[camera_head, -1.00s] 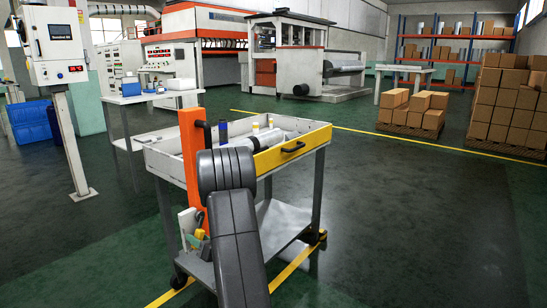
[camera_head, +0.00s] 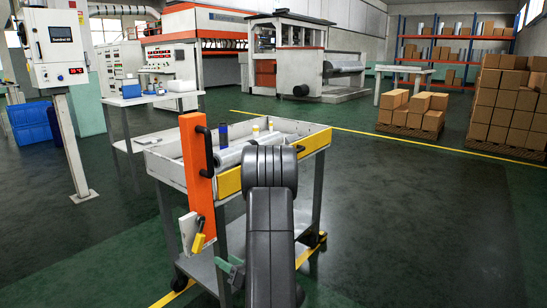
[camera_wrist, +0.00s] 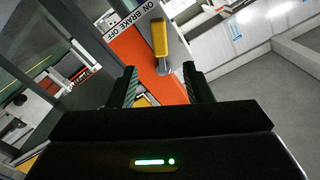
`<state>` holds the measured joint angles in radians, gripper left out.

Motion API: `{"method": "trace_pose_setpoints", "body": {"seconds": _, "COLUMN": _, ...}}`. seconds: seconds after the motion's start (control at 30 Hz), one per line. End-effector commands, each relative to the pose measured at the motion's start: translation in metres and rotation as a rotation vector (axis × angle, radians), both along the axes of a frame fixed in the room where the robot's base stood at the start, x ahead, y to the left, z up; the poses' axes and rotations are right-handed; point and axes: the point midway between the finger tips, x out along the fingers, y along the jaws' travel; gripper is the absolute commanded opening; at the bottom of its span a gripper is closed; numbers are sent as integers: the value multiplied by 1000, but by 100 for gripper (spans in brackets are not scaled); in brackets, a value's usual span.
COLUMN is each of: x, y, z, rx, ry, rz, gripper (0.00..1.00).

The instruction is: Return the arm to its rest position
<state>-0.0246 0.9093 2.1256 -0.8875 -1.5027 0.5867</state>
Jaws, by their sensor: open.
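My gripper (camera_wrist: 160,78) is open in the wrist view, its two dark fingers apart with nothing held between them. A yellow-handled lever (camera_wrist: 160,40) with a metal lower end lies just beyond the fingertips, in front of an orange panel (camera_wrist: 140,65). A white plate marked "ON BRAKE OFF" (camera_wrist: 148,14) is beside it. In the head view, my dark arm stands in front of the cart (camera_head: 310,140), and the yellow lever (camera_head: 198,241) shows below the orange post (camera_head: 197,158). My gripper is mostly hidden by the arm there.
The cart's tray holds a pale roll (camera_head: 240,150) and several small bottles. A control box on a post (camera_head: 52,45) stands at the left. Stacked cartons (camera_head: 510,105) are at the right. Open floor (camera_head: 420,220) lies right of the cart.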

Motion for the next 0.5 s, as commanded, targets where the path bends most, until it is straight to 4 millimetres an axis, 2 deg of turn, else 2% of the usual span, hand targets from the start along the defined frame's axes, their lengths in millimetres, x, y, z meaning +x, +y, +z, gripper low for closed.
{"method": "trace_pose_setpoints", "body": {"seconds": 0.07, "x": -7, "y": -10, "z": 1, "rx": 2, "ry": 2, "rz": -4, "gripper": 45}}
{"method": "trace_pose_setpoints", "body": {"seconds": 0.5, "x": 39, "y": 52, "z": -1, "rx": 0, "ry": -4, "rz": 4, "gripper": 45}}
